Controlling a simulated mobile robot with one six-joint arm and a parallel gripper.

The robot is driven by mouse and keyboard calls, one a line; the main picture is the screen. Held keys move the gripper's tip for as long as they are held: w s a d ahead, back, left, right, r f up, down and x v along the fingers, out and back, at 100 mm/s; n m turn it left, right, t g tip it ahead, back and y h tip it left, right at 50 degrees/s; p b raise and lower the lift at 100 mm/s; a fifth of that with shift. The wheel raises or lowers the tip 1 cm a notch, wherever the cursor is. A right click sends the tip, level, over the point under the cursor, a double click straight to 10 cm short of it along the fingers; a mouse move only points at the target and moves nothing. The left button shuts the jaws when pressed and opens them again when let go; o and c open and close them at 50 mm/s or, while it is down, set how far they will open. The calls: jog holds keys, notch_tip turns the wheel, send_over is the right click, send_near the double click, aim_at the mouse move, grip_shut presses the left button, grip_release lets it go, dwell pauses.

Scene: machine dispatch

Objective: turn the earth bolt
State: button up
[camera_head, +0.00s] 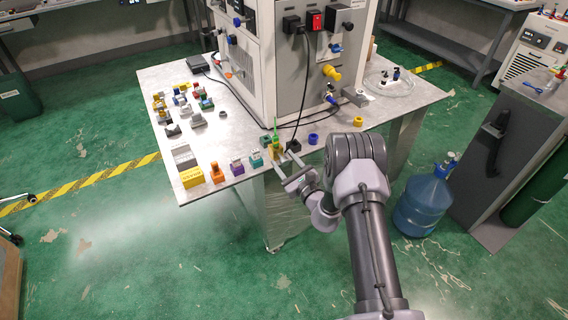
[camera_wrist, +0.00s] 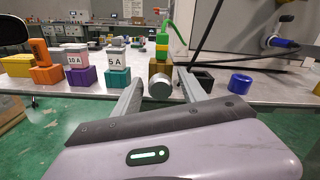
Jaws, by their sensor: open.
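The earth bolt shows as a round silver head (camera_wrist: 159,87) facing me in the wrist view, on the front of a brass-yellow block (camera_wrist: 159,68) at the table's front edge. A green lead (camera_wrist: 181,22) rises behind the block. In the head view the yellow and green block (camera_head: 275,150) stands just beyond my gripper (camera_head: 283,161). My gripper (camera_wrist: 160,77) is open and empty. In the wrist view its two fingers lie left and right of the bolt head, with gaps on both sides. I cannot tell whether the fingertips reach past the head.
A teal block (camera_wrist: 117,77) marked 5 A, a purple block (camera_wrist: 81,76) and an orange block (camera_wrist: 45,75) stand left along the edge. A black socket (camera_wrist: 205,82) and blue ring (camera_wrist: 240,84) stand right. The machine cabinet (camera_head: 290,70) rises behind.

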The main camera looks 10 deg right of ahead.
jog(key=shift+w+a, duration=0.1)
jog(key=shift+w, duration=0.2)
jog(key=shift+c, duration=0.2)
grip_shut()
jog(key=shift+m, duration=0.3)
jog(key=shift+m+p, duration=0.35)
jog(key=shift+m, duration=2.35)
jog(key=shift+f, duration=0.1)
